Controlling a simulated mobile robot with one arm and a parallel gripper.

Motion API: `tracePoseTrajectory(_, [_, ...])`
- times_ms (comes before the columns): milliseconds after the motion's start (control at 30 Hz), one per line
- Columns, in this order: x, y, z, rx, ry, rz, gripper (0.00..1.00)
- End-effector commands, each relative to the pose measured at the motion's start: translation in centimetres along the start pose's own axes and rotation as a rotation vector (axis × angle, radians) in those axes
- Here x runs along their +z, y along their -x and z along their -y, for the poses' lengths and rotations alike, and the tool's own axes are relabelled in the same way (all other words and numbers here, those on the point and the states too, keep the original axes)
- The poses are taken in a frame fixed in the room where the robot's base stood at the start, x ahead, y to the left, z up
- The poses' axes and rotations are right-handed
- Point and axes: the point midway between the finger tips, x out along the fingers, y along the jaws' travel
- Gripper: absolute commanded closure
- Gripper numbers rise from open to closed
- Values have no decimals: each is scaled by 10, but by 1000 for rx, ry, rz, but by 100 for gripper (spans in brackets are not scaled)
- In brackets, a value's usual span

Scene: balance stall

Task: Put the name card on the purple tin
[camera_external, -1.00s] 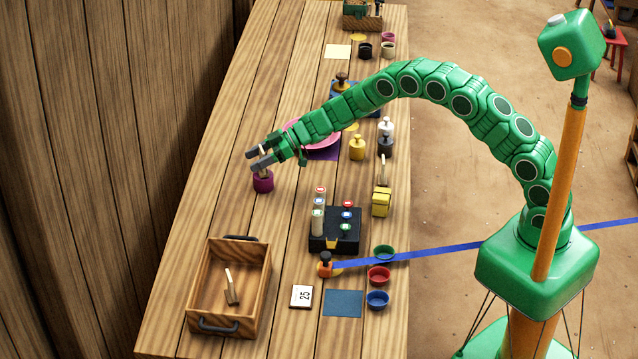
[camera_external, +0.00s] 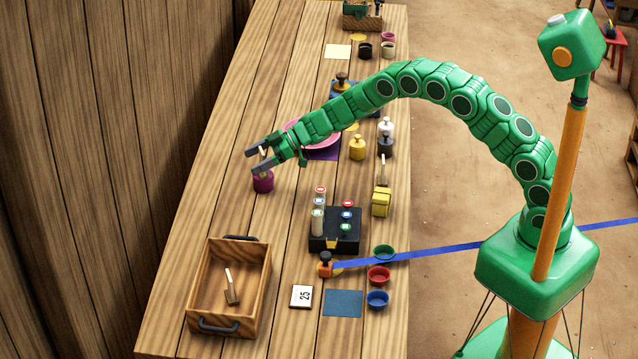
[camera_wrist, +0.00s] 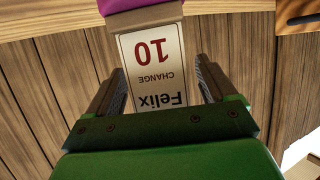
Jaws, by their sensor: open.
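The name card (camera_external: 264,158) stands on the purple tin (camera_external: 263,182) on the table, left of centre. In the wrist view the card (camera_wrist: 155,75) reads "Felix", "CHANGE" and "10", upside down, and its brown foot (camera_wrist: 150,18) meets the purple tin (camera_wrist: 120,5) at the top edge. My gripper (camera_external: 255,160) is open around the card. In the wrist view, one finger of my gripper (camera_wrist: 160,68) is on each side of the card, with a gap showing on both sides.
A wooden tray (camera_external: 262,285) with another card (camera_external: 230,287) inside stands at the front left. A black rack (camera_external: 335,243) of several capped cylinders and a yellow tin (camera_external: 381,202) bearing a card stand to the right. Bare table lies between the purple tin and the tray.

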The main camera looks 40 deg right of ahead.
Motion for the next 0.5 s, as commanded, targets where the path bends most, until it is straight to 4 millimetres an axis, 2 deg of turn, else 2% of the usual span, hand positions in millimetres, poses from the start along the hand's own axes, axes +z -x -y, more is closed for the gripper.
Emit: tracePoseTrajectory(500, [0,63,-1,2,-2,0,15])
